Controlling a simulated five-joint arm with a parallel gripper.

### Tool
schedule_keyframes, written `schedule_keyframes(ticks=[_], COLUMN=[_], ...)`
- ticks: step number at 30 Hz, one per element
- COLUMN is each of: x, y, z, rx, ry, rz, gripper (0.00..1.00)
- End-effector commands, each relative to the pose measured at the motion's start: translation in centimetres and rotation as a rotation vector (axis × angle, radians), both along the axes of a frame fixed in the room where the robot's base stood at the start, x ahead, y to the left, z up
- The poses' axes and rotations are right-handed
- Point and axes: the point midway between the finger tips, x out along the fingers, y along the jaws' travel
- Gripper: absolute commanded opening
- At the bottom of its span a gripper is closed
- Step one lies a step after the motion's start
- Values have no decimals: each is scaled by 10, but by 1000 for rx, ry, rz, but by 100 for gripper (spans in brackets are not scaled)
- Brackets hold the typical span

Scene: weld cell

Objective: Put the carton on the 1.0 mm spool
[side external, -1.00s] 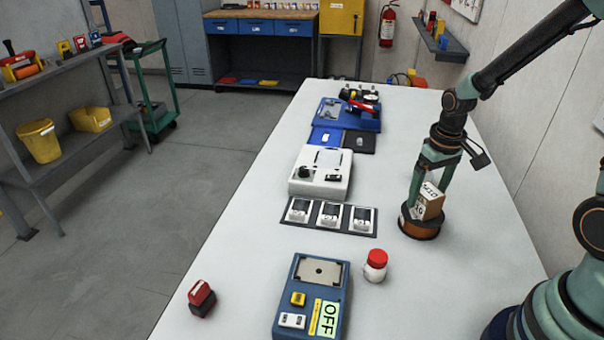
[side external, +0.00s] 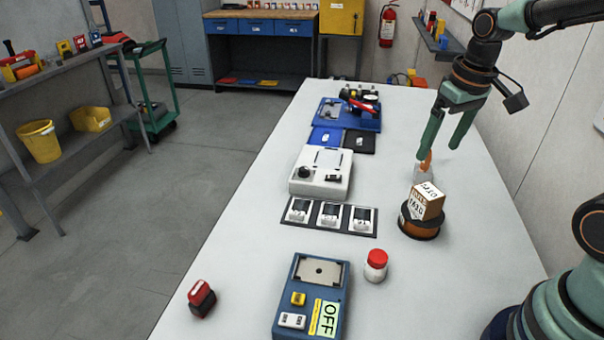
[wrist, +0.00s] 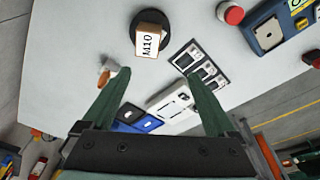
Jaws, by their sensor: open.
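The carton (side external: 427,201), a small brown box with white printed labels, rests on top of the spool (side external: 419,226), a dark-rimmed orange-brown reel on the white table. In the wrist view the carton (wrist: 150,40) shows an M10 label, and the spool's dark rim (wrist: 137,22) shows around it. I cannot read a size on the spool. My gripper (side external: 444,156) is open and empty, above and behind the carton and apart from it. In the wrist view its two fingers (wrist: 155,82) are spread, with nothing between them.
A red-capped jar (side external: 376,265), a row of black-and-white pieces (side external: 330,216), a white device (side external: 321,172) and a blue device (side external: 312,297) stand nearby. The table's right side is mostly clear.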

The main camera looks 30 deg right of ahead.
Motion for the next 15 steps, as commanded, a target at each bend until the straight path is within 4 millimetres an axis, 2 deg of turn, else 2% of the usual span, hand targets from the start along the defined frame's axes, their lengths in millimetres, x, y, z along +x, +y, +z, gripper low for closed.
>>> schedule_keyframes(ticks=[1, 6, 10, 15], x=[-5, -20, -30, -35], y=[12, 40, 54, 62], z=[10, 27, 34, 37], rx=[-7, -14, -12, -7], ry=[-51, -193, -269, -315], rz=[23, 77, 107, 122], gripper=[92, 92, 92, 92])
